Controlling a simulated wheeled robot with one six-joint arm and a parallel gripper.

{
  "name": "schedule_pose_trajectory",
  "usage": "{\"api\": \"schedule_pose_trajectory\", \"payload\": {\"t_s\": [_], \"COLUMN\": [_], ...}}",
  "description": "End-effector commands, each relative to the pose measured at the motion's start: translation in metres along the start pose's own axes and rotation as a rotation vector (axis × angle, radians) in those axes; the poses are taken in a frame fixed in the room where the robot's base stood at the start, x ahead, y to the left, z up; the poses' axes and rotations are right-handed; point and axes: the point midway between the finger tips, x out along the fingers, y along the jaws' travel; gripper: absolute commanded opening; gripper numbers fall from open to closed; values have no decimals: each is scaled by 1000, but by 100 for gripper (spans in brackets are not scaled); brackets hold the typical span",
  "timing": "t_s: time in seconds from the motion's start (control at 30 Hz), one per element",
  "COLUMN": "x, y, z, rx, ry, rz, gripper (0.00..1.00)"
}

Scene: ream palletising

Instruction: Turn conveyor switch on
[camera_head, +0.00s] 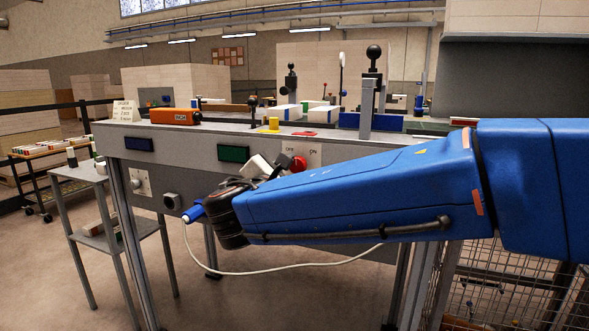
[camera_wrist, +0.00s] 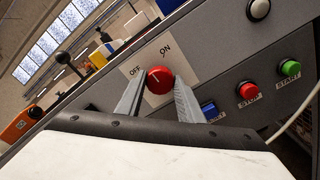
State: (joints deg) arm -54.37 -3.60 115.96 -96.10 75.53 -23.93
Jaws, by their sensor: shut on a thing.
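The conveyor switch is a round red knob (camera_wrist: 160,80) on a pale plate marked OFF and ON, on the grey front panel. It also shows in the head view (camera_head: 298,163), partly covered by my gripper. My gripper (camera_wrist: 159,88) has one finger on each side of the knob and is shut on it. The knob has a short pale mark on its face; I cannot tell for sure which label it points to. In the head view my gripper (camera_head: 287,164) reaches the panel at the plate's lower left.
The bench top (camera_head: 230,127) carries an orange device (camera_head: 174,117) and white packs (camera_head: 322,114). A side table (camera_head: 80,172) stands at left.

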Motion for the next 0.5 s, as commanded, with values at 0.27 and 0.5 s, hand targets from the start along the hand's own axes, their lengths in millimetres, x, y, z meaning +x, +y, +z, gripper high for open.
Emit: {"api": "schedule_pose_trajectory", "payload": {"t_s": [0.27, 0.5], "x": [0, 0], "y": [0, -1], "z": [0, 0], "rx": [261, 482], "ry": [0, 0], "rz": [-1, -1], "gripper": [12, 12]}}
